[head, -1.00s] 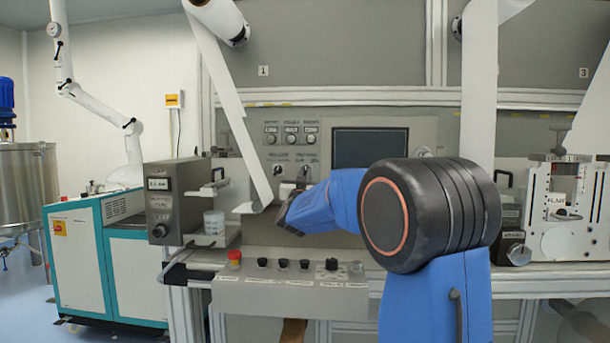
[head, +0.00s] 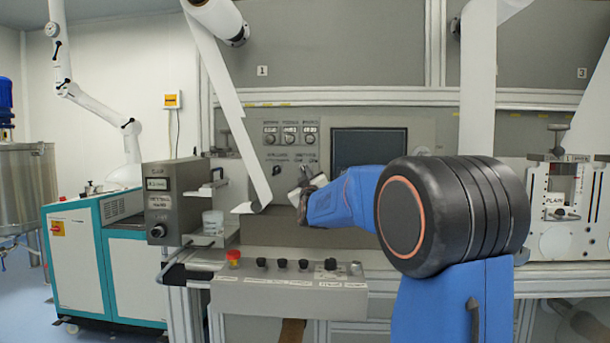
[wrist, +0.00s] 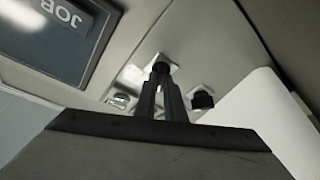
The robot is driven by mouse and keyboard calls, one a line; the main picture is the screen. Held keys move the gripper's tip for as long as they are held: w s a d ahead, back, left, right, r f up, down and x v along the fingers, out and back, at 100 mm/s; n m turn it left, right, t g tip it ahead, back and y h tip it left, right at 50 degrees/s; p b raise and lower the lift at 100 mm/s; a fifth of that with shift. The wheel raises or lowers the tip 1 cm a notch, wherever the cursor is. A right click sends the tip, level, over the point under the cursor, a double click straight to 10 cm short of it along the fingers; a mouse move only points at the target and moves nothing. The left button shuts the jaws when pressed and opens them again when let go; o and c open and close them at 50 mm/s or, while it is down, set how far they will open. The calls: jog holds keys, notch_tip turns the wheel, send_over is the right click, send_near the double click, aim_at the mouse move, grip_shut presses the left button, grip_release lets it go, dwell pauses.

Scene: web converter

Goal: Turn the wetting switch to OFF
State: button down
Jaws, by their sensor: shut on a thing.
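In the wrist view my two dark fingers (wrist: 163,80) are shut on the wetting switch (wrist: 160,60), a dark knob on a pale plate. Its pointer and OFF mark cannot be made out. The left switch (head: 277,170) stands free; a black knob (wrist: 203,99) shows beside my fingers in the wrist view.
A dark screen (head: 369,148) is right of the switches; it also shows in the wrist view (wrist: 65,25). A white web (head: 240,140) hangs close on the left. A sloping button console (head: 290,295) with a red stop button (head: 233,257) juts out below.

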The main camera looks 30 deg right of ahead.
dwell(0.3)
jog(key=c, duration=1.8)
grip_release()
jog(key=shift+c, duration=0.2)
jog(key=shift+s, duration=0.1)
jog(key=v, duration=1.7)
jog(key=shift+s+a+f, duration=0.1)
jog(key=shift+a+f, duration=0.05)
